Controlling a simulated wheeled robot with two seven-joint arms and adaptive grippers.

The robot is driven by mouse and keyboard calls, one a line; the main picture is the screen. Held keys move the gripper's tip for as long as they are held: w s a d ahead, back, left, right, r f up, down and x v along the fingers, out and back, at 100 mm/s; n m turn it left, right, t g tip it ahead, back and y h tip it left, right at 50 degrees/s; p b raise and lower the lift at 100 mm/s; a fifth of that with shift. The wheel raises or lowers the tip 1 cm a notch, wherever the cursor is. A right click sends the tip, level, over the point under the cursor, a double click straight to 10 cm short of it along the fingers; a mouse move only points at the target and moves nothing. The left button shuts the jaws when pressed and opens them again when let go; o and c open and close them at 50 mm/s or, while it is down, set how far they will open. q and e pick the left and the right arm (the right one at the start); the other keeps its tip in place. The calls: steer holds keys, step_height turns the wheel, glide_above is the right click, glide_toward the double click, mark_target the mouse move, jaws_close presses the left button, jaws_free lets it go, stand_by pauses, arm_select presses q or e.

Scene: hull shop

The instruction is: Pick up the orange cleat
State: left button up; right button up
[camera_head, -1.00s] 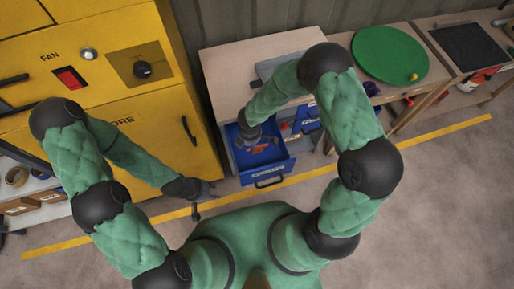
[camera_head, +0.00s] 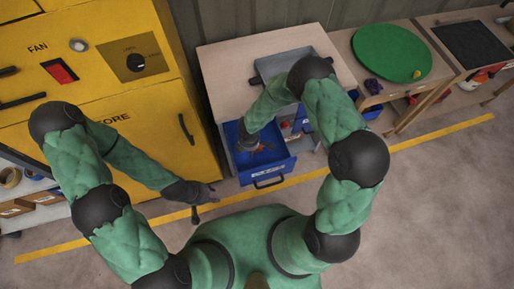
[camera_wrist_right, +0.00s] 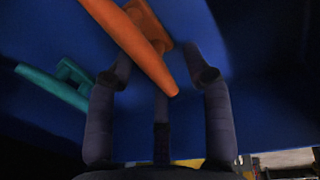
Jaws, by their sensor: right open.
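The orange cleat (camera_wrist_right: 135,45) lies in a blue drawer in the right wrist view, with its long bar slanting down to the right. In the head view a small orange patch (camera_head: 266,147) shows in the open blue drawer (camera_head: 276,166). My right gripper (camera_wrist_right: 160,85) is open, its fingers reaching into the drawer on either side of the cleat's lower end. Whether the fingers touch the cleat I cannot tell. A teal cleat (camera_wrist_right: 60,85) lies to the left of the orange one. My left gripper (camera_head: 205,200) hangs empty in front of the yellow cabinet, its fingers apart.
The drawer's wooden-topped unit (camera_head: 225,65) carries a grey tray (camera_head: 285,62). A yellow cabinet (camera_head: 150,150) stands to the left. A green round board (camera_head: 392,52) lies on the bench at right. The floor in front is clear.

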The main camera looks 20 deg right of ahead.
jaws_close()
steer(key=shift+r, duration=0.15)
